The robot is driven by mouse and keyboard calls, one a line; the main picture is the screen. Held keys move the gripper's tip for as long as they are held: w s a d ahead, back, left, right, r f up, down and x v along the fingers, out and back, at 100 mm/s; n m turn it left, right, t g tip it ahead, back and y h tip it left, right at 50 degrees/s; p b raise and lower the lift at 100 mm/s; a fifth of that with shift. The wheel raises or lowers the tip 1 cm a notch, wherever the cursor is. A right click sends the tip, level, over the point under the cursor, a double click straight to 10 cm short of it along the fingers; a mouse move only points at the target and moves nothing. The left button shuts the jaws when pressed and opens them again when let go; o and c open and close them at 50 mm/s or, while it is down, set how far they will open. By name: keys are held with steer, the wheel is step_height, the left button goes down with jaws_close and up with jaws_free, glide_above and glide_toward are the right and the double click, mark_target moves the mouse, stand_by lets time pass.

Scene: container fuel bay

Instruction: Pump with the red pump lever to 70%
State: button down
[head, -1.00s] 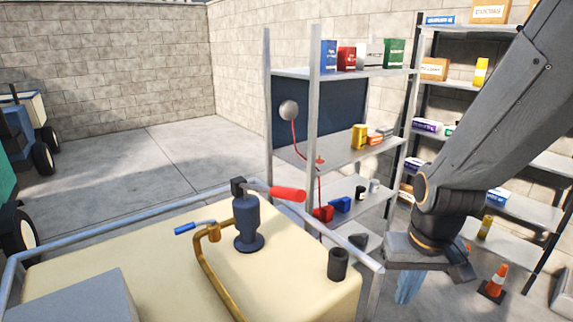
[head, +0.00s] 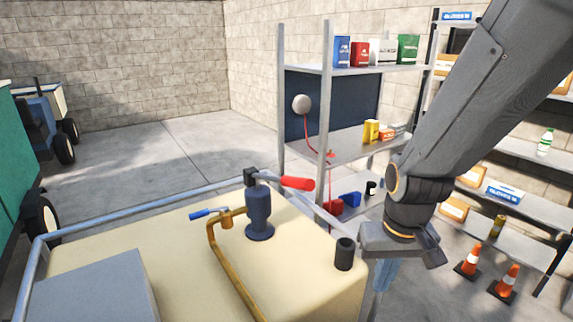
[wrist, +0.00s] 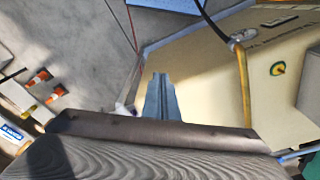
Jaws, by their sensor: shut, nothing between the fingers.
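The red pump lever (head: 298,183) sticks out to the right, nearly level, from the top of the dark blue hand pump (head: 258,213). The pump stands upright on the cream tank top (head: 190,262). My gripper (head: 384,275) points down beyond the tank's right edge, to the right of and below the lever, and does not touch it. Its pale fingers are partly hidden by the wrist in the head view. In the wrist view my gripper (wrist: 163,90) is shut and empty. I cannot make out the red lever in the wrist view.
A bent yellow pipe with a blue-handled valve (head: 207,213) stands left of the pump. A short black cylinder (head: 344,254) is on the tank's right corner, close to my gripper. A rail (head: 130,205) edges the tank. Shelves (head: 345,148) and orange cones (head: 468,262) stand beyond.

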steer(key=w+a+r+m+g+h+b, duration=0.1)
steer(key=w+a+r+m, duration=0.3)
steer(key=w+a+r, duration=0.5)
steer(key=w+a+r+m+h, duration=0.1)
steer(key=w+a+r+m, duration=0.35)
steer(key=w+r, duration=0.7)
steer(key=w+a+r+m, duration=0.3)
steer(key=a+r, duration=0.3)
steer(key=r, duration=0.2)
steer(key=shift+w+a+m+h+b, duration=0.25)
steer(key=shift+w+m+h+b, duration=0.1)
steer(key=shift+h+b, duration=0.05)
steer(key=p, duration=0.4)
glide_above(293, 177)
step_height(293, 177, down, 12)
steer(key=shift+f, duration=0.1)
steer(key=shift+s+f, duration=0.1)
steer(key=shift+f, duration=0.55)
steer(key=shift+f, duration=0.1)
